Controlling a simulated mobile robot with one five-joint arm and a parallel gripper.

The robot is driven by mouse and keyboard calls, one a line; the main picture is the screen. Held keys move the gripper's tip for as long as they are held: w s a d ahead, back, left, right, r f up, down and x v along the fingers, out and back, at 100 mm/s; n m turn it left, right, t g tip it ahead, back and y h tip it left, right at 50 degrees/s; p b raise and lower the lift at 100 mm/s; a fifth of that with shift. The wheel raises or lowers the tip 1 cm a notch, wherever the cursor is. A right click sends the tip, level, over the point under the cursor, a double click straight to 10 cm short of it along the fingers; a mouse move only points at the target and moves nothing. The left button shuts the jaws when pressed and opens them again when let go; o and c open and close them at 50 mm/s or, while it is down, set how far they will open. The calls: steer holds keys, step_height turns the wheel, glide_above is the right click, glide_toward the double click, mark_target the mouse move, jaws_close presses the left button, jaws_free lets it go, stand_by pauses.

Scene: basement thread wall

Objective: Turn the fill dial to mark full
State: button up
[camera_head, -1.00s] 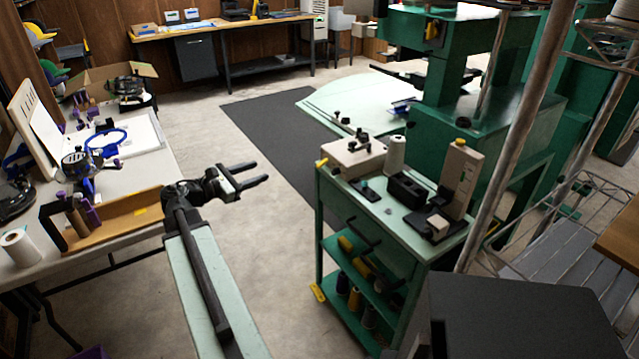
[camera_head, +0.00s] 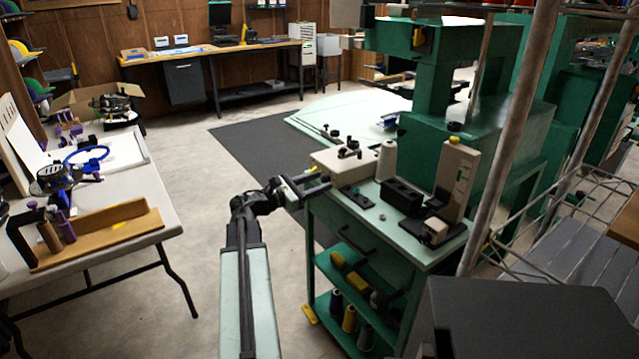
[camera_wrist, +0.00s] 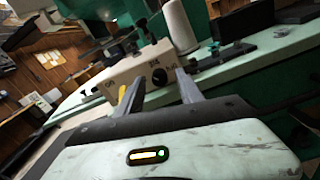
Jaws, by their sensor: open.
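A beige box (camera_head: 345,164) stands on the green cart's top, at its left end. In the wrist view its near face (camera_wrist: 135,76) carries a round black dial (camera_wrist: 160,78) with small dark marks around it, too small to read. The dial's setting cannot be made out. My gripper (camera_head: 321,184) is open and empty in front of the box. In the wrist view my gripper (camera_wrist: 156,82) has one finger at each side of the dial in the picture; the fingers do not visibly touch it. In the head view the dial is not clearly visible.
The cart top (camera_head: 392,228) also holds a white thread cone (camera_head: 386,162), a black holder (camera_head: 402,197) and a tall beige device (camera_head: 456,182). A large green machine (camera_head: 470,150) is behind. A table (camera_head: 150,212) stands left, with bare floor between.

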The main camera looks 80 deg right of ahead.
steer(key=shift+s+d, duration=0.25)
steer(key=shift+s, duration=0.05)
jaws_close()
steer(key=shift+m, duration=2.3)
jaws_free()
steer(key=shift+n, duration=0.3)
